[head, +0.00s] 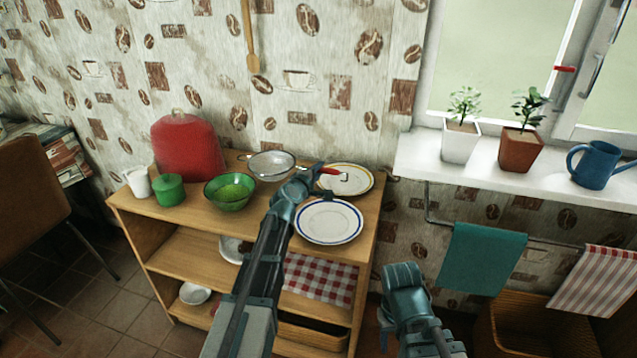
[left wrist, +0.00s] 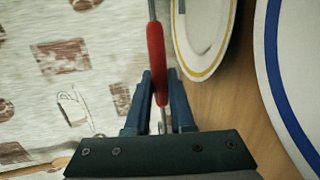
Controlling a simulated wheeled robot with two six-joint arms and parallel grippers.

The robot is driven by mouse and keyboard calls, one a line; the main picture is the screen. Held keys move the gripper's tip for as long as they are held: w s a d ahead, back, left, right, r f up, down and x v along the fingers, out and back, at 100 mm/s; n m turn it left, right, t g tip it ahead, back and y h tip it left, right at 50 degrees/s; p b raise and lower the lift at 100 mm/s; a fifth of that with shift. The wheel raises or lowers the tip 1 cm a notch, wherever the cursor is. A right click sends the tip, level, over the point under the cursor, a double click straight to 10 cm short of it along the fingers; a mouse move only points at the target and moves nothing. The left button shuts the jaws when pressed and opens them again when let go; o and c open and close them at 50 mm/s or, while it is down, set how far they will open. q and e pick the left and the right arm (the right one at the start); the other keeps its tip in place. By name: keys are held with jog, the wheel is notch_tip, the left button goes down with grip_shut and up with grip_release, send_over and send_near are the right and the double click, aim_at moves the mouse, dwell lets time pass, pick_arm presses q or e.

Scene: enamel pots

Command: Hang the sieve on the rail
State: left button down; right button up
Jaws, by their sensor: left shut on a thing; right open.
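The sieve (head: 271,165) has a round grey mesh bowl and a red handle (left wrist: 156,62). It is over the back of the wooden shelf top, its bowl to the left; I cannot tell whether it touches the top. My left gripper (head: 318,184) is shut on the red handle, and the left wrist view shows the handle between its fingers (left wrist: 158,90). The metal rail (head: 434,219) runs under the window sill, right of the shelf. My right gripper (head: 402,275) is open, low in front of the rail; its fingertips are hard to see.
A yellow-rimmed plate (head: 358,182) and a blue-rimmed plate (head: 329,222) lie on the shelf, with a green bowl (head: 229,191) left of them. A teal towel (head: 482,258) and a striped towel (head: 597,281) hang on the rail. Bare rail shows left of the teal towel.

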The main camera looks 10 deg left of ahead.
aim_at(319, 186)
pick_arm(q)
notch_tip(319, 186, down, 3)
jog(key=shift+f+b, duration=0.1)
jog(key=shift+b, duration=1.1)
pick_arm(e)
notch_tip(319, 186, down, 3)
jog(key=shift+r, duration=0.1)
jog(key=shift+f, duration=0.2)
pick_arm(q)
jog(key=c, duration=1.1)
grip_release()
jog(key=shift+o, duration=0.2)
jog(key=shift+r, duration=0.25)
jog(key=p+v, duration=0.2)
jog(key=v, duration=1)
jog(key=shift+f+p, duration=0.15)
jog(key=shift+p, duration=0.15)
pick_arm(e)
notch_tip(319, 186, up, 3)
jog(key=shift+f, duration=0.2)
